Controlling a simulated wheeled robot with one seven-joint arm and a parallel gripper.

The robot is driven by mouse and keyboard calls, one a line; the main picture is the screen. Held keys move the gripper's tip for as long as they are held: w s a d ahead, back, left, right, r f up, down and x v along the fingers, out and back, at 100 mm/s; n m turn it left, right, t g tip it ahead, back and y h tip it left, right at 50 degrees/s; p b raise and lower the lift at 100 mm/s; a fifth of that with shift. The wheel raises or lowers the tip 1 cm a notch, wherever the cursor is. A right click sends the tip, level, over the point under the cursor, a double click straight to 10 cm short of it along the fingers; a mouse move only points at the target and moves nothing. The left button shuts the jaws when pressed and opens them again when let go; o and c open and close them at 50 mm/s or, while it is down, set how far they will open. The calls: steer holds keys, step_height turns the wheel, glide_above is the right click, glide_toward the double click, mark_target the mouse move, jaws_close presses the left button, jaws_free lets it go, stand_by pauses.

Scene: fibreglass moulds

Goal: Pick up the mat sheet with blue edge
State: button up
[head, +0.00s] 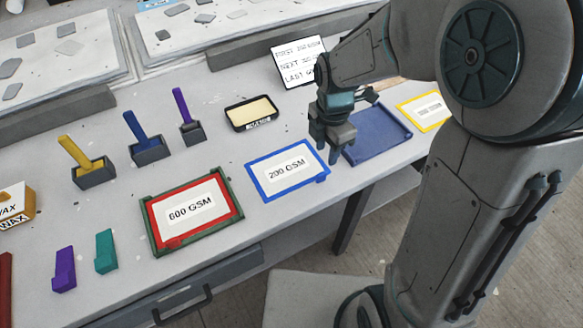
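The mat sheet with blue edge (260,178) lies flat on the bench in the head view. It has a white label reading "200 GSM" and a small blue tab at its lower right corner. My gripper (332,152) points down just right of the sheet's upper right corner, in front of the left edge of a blue tray. Its fingers look apart with nothing between them. Its exact height above the bench is hard to tell.
The empty blue tray (378,135) lies right of the sheet. A red-edged "600 GSM" sheet (221,226) sits in a green tray (150,228) to the left. A yellow-edged sheet (403,106) lies farther right. A shallow dark dish (251,113) and a text sign (298,64) stand behind.

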mark_target(321, 173)
steer(key=f, duration=1)
steer(key=shift+a, duration=0.2)
jaws_close()
